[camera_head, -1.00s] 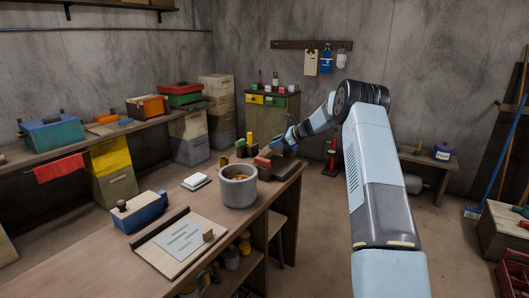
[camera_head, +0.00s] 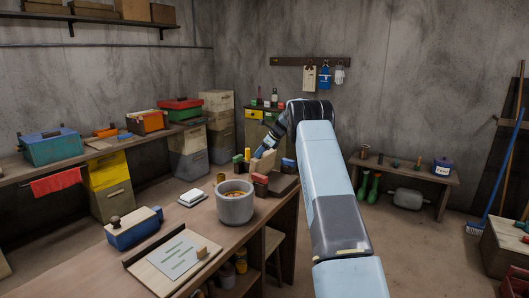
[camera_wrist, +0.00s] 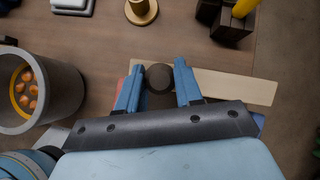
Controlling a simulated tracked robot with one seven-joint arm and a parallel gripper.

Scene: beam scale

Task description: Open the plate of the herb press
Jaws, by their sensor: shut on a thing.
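My gripper (camera_wrist: 158,82) is shut on a dark round knob (camera_wrist: 159,76), with one blue finger on each side. A pale wooden plate (camera_wrist: 235,86) lies behind the fingers in the wrist view. In the head view the pale plate (camera_head: 263,162) stands raised at my gripper (camera_head: 265,152), above a dark brown base (camera_head: 283,186) at the bench's far right end. I take these to be the herb press. My gripper hides part of the plate and its hinge, so the exact angle cannot be told.
A grey pot (camera_head: 235,208) with orange pieces stands close to the left; it also shows in the wrist view (camera_wrist: 62,88). A red block (camera_head: 260,188) and a brass-coloured piece (camera_wrist: 141,10) are nearby. A board with green strips (camera_head: 178,256) lies at the bench front.

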